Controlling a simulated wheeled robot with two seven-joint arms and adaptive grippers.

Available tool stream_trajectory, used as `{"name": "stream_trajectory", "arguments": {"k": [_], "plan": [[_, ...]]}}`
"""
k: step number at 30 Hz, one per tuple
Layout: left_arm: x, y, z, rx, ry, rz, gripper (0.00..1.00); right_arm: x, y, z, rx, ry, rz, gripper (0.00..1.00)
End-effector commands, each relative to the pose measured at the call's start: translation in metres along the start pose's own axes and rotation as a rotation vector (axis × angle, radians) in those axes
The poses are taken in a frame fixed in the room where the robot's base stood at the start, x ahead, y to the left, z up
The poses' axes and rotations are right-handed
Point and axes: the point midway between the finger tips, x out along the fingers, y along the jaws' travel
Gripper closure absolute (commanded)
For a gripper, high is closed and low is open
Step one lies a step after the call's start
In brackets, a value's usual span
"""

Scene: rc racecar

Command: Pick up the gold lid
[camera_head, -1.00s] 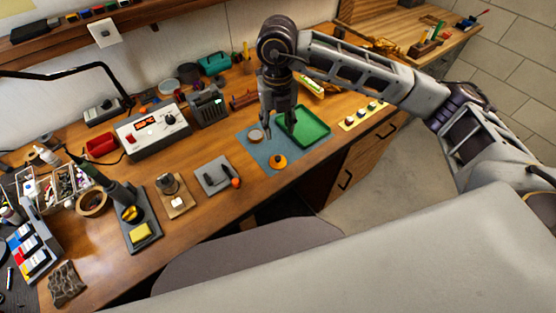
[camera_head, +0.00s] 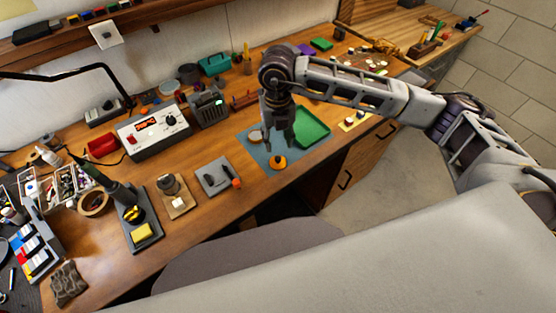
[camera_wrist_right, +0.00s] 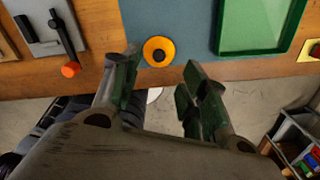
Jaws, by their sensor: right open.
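The gold lid (camera_head: 278,162) is a small orange-gold disc with a dark knob on top. It lies on the blue-grey mat (camera_head: 257,154), near the front edge of the bench. In the right wrist view the lid (camera_wrist_right: 159,51) lies ahead, between the directions of the two fingers. My right gripper (camera_head: 278,145) is open and empty, just behind and above the lid in the head view. It also shows in the right wrist view (camera_wrist_right: 163,68), fingers spread and apart from the lid. My left gripper is not in view.
A green tray (camera_head: 325,137) sits on the mat to the right of the lid. A grey plate with an orange-tipped lever (camera_head: 236,183) stands to the left. A round jar-like item (camera_head: 255,136) is behind the lid. The bench's front edge is close to the lid.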

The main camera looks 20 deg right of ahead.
Motion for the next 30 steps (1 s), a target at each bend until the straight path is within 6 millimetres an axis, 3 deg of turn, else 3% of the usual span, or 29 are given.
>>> {"name": "stream_trajectory", "arguments": {"k": [9,23,30], "plan": [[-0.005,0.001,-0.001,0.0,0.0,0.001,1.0,0.032,0.0,-0.001,0.0,0.001,-0.001,0.56],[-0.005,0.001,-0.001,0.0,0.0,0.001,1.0,0.036,0.0,-0.001,0.0,0.001,-0.001,0.56],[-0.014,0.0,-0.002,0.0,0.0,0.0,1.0,0.053,-0.001,-0.004,0.0,0.004,-0.002,0.56]]}}
